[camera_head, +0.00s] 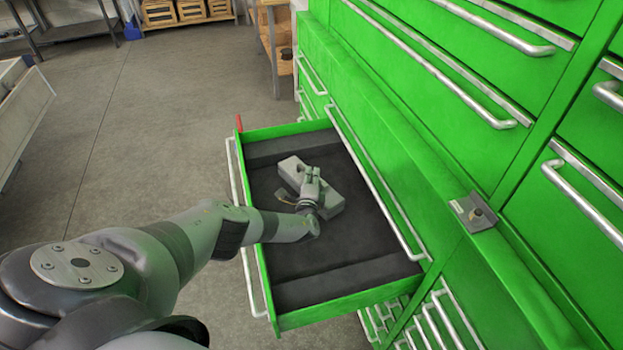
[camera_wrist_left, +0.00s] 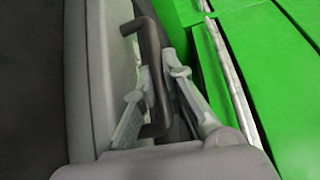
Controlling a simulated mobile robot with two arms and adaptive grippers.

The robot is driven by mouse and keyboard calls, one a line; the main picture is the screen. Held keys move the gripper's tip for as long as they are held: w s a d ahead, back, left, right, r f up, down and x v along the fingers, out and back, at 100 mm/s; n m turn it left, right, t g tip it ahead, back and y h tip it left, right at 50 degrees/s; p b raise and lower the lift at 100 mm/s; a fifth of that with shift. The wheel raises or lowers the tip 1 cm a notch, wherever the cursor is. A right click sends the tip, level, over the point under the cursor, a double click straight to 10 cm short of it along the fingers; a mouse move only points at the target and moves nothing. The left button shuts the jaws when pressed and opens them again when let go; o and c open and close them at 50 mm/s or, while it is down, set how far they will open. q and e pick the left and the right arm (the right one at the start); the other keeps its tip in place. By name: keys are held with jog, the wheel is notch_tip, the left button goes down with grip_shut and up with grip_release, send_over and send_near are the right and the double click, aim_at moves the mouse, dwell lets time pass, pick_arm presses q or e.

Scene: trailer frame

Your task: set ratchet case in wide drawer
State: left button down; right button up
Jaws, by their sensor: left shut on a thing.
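The wide green drawer (camera_head: 330,315) of the tool cabinet is pulled open, with a dark, empty-looking floor. The grey ratchet case (camera_head: 292,171) is over the middle of the drawer, lying diagonally in the head view. I cannot tell whether it touches the drawer floor. My left gripper (camera_head: 311,180) is shut on the case's dark handle, partly covering the case. In the left wrist view, the gripper fingers (camera_wrist_left: 155,90) are on both sides of the handle (camera_wrist_left: 149,40), and the case (camera_wrist_left: 100,75) fills the left side. My right gripper is out of view.
The green cabinet (camera_head: 400,110) rises to the right of the drawer, with long metal handles and a small latch box (camera_head: 473,212) on its ledge. Open floor (camera_head: 150,120) is to the left. A shelf with wooden crates (camera_head: 190,10) stands far back.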

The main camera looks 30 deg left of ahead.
pick_arm(q)
jog(key=shift+r, duration=0.1)
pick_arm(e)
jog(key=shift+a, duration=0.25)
pick_arm(q)
jog(key=c, duration=1.7)
grip_release()
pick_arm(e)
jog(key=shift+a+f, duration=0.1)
pick_arm(q)
jog(key=shift+s+d+p, duration=0.3)
jog(key=shift+s+p, duration=0.05)
jog(key=shift+s, duration=0.2)
jog(key=shift+v, duration=5.45)
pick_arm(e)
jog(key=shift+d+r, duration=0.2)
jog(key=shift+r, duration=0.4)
